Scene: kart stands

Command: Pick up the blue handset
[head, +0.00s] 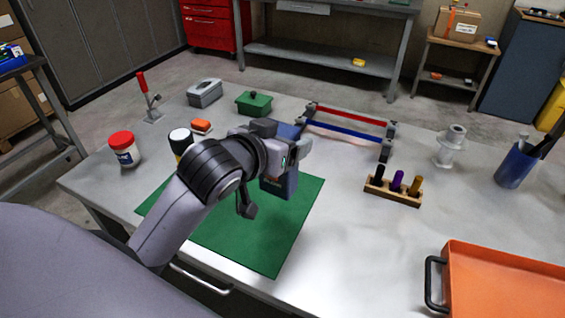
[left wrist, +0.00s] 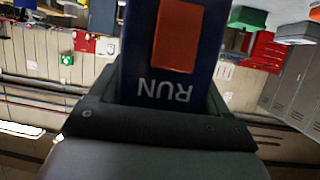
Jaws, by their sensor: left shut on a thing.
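The blue handset (head: 279,186) is a dark blue block, held upright over the green mat (head: 270,245) in the head view. In the left wrist view the handset (left wrist: 130,62) shows an orange panel and the upside-down letters RUN. My left gripper (head: 287,152) is shut on it, with dark jaws on either side in the left wrist view (left wrist: 160,100). The gripper and wrist hide part of the handset. I cannot tell whether its lower end touches the mat. My right gripper is not in view.
Right of the handset are a rack with red and blue bars (head: 345,134) and a wooden block with several pegs (head: 393,192). An orange tray (head: 505,285) is at the front right. A red-lidded jar (head: 124,150) is at the left. The mat's front part is clear.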

